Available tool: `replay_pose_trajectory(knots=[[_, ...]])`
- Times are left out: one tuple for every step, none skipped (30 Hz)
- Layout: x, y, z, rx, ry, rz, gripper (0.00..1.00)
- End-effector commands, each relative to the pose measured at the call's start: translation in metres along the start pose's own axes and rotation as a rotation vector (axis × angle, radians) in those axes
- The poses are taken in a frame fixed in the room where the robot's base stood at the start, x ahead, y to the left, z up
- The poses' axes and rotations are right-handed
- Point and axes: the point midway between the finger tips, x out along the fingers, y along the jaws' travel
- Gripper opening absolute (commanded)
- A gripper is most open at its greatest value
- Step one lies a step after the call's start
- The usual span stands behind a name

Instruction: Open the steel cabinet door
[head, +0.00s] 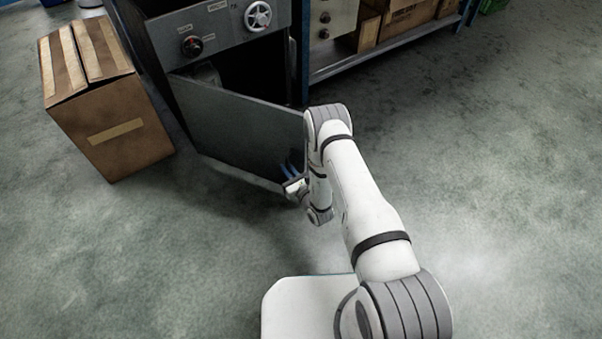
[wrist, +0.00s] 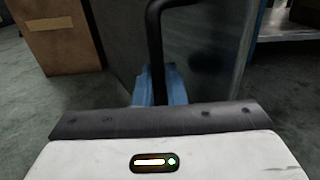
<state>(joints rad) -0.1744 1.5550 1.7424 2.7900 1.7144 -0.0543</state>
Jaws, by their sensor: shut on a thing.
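The steel cabinet (head: 222,32) stands at the top left of the head view, with knobs on its front panel. Its grey door (head: 240,125) stands partly open, its right edge swung out from the body and a dark interior showing behind it. In the wrist view the door (wrist: 205,55) fills the upper middle. A black bar handle (wrist: 154,35) runs down from the door between the blue fingers. My gripper (head: 291,172) is at the door's free edge, its blue fingers (wrist: 158,86) shut on the handle. The fingertips are partly hidden in both views.
A cardboard box (head: 120,125) stands on the floor close to the left of the cabinet; it also shows in the wrist view (wrist: 58,40). A shelf (head: 385,45) with boxes is at the right of the cabinet. The floor in front and right is clear.

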Motion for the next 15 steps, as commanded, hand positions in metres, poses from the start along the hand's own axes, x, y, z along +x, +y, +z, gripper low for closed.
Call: replay_pose_trajectory(knots=[[0.0017, 0.0047, -0.0040, 0.001, 0.008, 0.004, 0.00], [0.0029, 0.0052, -0.0038, 0.001, 0.008, 0.002, 0.00], [0.0042, 0.0057, -0.0034, 0.001, 0.007, 0.000, 0.00], [0.0050, 0.0059, -0.0031, 0.001, 0.006, -0.001, 0.00], [0.0056, 0.0060, -0.0029, 0.002, 0.006, -0.002, 0.00], [0.0062, 0.0060, -0.0026, 0.002, 0.005, -0.002, 0.00], [0.0065, 0.0058, -0.0024, 0.002, 0.005, -0.003, 0.00], [0.0067, 0.0057, -0.0023, 0.002, 0.004, -0.003, 0.00], [0.0069, 0.0054, -0.0021, 0.002, 0.004, -0.004, 0.00], [0.0070, 0.0051, -0.0020, 0.002, 0.004, -0.004, 0.00], [0.0070, 0.0049, -0.0018, 0.002, 0.004, -0.004, 0.00], [0.0070, 0.0047, -0.0017, 0.002, 0.003, -0.004, 0.00], [0.0071, 0.0045, -0.0016, 0.002, 0.003, -0.004, 0.00], [0.0071, 0.0044, -0.0016, 0.002, 0.003, -0.004, 0.00], [0.0072, 0.0043, -0.0015, 0.002, 0.003, -0.004, 0.00]])
